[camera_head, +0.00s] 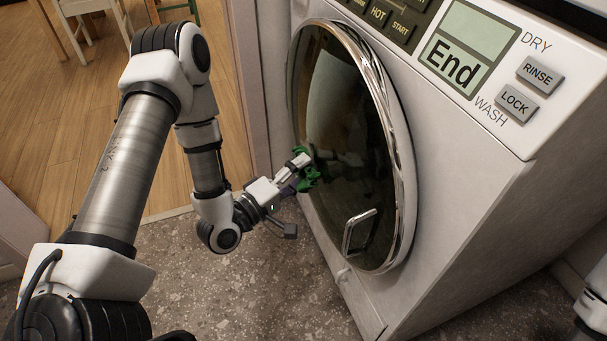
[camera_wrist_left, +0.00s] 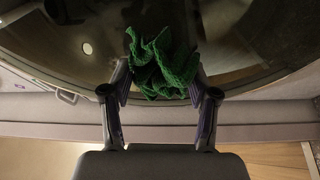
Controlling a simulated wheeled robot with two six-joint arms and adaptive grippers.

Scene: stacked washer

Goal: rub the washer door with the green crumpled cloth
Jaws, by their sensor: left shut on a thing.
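The green crumpled cloth (camera_wrist_left: 163,66) is between the fingertips of my left gripper (camera_wrist_left: 160,88), which is shut on it. In the head view the cloth (camera_head: 309,170) shows as a small green patch at the left gripper (camera_head: 303,166), in front of the lower left part of the washer door (camera_head: 345,130). The door is round dark glass with a chrome rim. In the left wrist view the door glass (camera_wrist_left: 80,40) lies right behind the cloth; I cannot tell for sure whether they touch. A bit of my right arm shows at the lower right of the head view; its gripper is out of view.
The white washer body (camera_head: 470,200) fills the right side. Its panel has an "End" display (camera_head: 455,62) and buttons. A chrome door handle (camera_head: 359,232) sticks out low on the door. The speckled floor (camera_head: 230,285) in front is clear. A chair (camera_head: 95,25) stands far left.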

